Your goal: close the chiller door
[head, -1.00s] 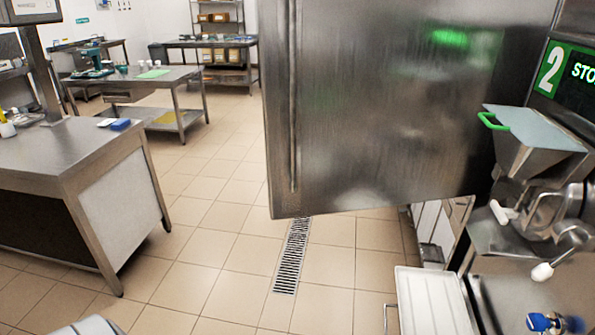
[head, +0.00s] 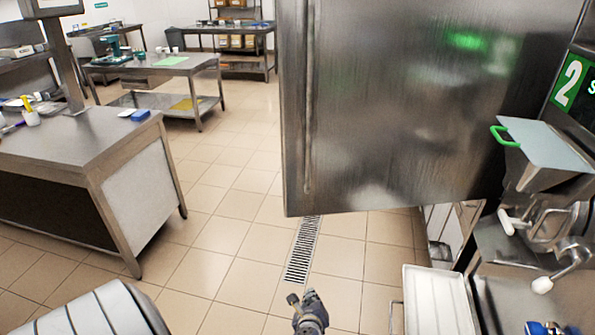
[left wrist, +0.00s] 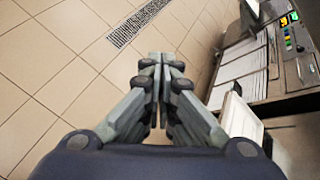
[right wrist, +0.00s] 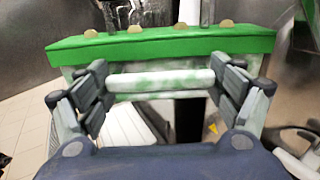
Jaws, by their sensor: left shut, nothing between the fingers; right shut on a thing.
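The chiller door (head: 400,120) is a large brushed-steel panel in the head view, standing open out into the room. Its lower edge is above the tiled floor, and a long vertical strip runs near its left edge. My left gripper (head: 310,312) is at the bottom of the head view, in front of the door and apart from it. In the left wrist view its fingers (left wrist: 160,62) are shut and empty above the floor. In the right wrist view my right gripper (right wrist: 160,88) is shut on a green and white thing (right wrist: 165,45) with a white bar between the fingers.
A batch freezer (head: 545,235) with a steel hopper stands at the right, with a white tray (head: 438,300) beside it. A steel table (head: 90,150) stands at the left. Tiled floor with a drain grate (head: 302,250) lies clear between them.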

